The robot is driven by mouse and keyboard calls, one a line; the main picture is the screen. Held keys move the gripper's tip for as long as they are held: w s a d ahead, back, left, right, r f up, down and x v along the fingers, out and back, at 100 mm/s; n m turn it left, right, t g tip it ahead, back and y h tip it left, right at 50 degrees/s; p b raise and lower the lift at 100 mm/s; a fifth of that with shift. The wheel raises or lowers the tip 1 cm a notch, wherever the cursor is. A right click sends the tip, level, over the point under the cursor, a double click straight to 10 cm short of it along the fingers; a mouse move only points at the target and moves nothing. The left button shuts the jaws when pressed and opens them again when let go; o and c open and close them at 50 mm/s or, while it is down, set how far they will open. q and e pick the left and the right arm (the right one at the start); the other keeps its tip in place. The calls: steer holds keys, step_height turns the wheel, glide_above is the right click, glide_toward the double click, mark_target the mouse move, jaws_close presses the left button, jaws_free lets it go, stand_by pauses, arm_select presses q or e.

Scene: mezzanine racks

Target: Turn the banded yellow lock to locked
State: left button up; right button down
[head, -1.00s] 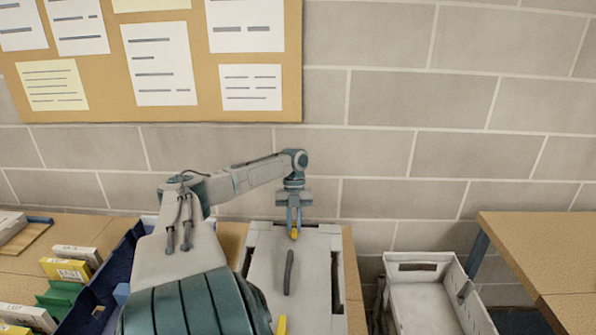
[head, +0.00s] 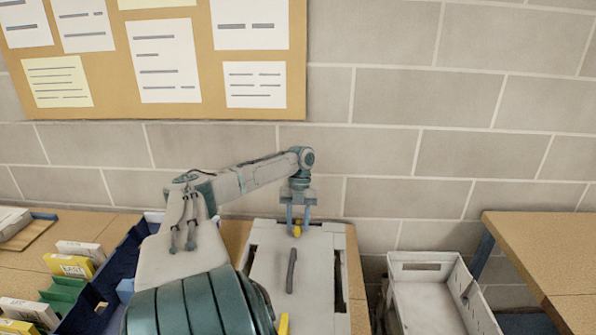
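A light grey panel (head: 318,270) lies on the bench at the centre. A small yellow lock piece (head: 297,231) stands near its far edge; bands on it are too small to make out. My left gripper (head: 298,226) points down over this piece, with its two fingers apart, one on each side. A second yellow piece (head: 284,324) shows at the panel's near edge, partly cut off by the frame and beside my arm. I cannot tell which one is banded. My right gripper is out of view.
A dark grey bar (head: 291,271) lies on the panel between the yellow pieces. A dark blue bin (head: 128,257) and several boxes are at left. A white crate (head: 400,290) stands to the right, before another bench (head: 540,255). A block wall is behind.

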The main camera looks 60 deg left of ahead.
arm_select(q)
steer(key=b+v, duration=0.2)
steer(key=v, duration=0.3)
steer(key=shift+w+a+r+b, duration=0.1)
steer(key=shift+r+b, duration=0.05)
steer(key=shift+b, duration=0.2)
steer(key=p+v, duration=0.5)
steer(key=p, duration=0.3)
steer(key=shift+r, duration=0.25)
